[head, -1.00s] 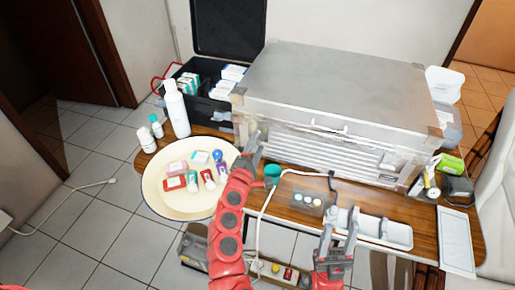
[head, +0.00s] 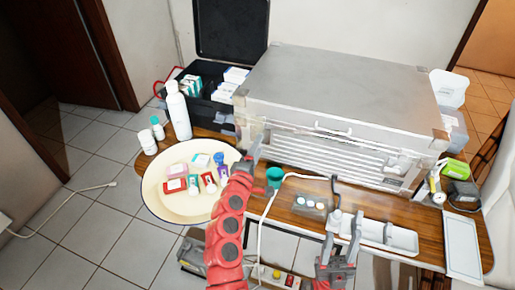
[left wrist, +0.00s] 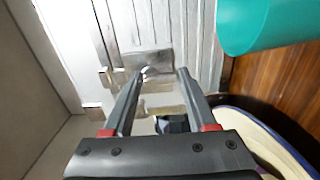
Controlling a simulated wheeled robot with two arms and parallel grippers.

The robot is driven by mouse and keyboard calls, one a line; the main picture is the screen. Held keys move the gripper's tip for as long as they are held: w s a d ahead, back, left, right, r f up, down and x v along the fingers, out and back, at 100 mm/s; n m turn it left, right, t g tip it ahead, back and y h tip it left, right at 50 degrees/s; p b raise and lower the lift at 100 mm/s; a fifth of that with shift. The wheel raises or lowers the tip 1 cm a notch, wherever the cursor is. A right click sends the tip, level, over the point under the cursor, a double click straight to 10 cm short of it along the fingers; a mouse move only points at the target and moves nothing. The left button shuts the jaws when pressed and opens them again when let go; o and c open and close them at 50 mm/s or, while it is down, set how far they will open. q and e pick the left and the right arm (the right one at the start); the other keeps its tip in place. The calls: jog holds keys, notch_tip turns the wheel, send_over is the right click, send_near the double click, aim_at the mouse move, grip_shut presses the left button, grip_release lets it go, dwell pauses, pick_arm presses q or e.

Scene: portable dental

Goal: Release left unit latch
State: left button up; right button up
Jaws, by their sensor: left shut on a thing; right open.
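The silver metal unit (head: 340,95) stands on the wooden table, its ribbed front (head: 320,155) facing me. Its left latch (left wrist: 148,62) is a metal plate with a shiny loop in the left wrist view. In the head view my left arm hides much of that corner. My left gripper (head: 256,150) is at the unit's front left corner. In the left wrist view its fingers (left wrist: 160,74) stand on both sides of the latch piece and are shut on it. My right gripper (head: 337,262) is open and empty by the table's front edge, away from the unit.
A teal cup (head: 274,176) stands close to my left gripper. A cream basin (head: 160,208) with small boxes and bottles lies left. A white bottle (head: 178,112) and an open black case (head: 205,118) are behind it. A white tray (head: 402,240) lies near my right gripper.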

pick_arm(q)
jog(key=o, duration=1.4)
jog(key=shift+c, duration=0.2)
jog(key=v, duration=1.7)
jog(key=shift+s, duration=0.2)
jog(key=shift+a, duration=0.1)
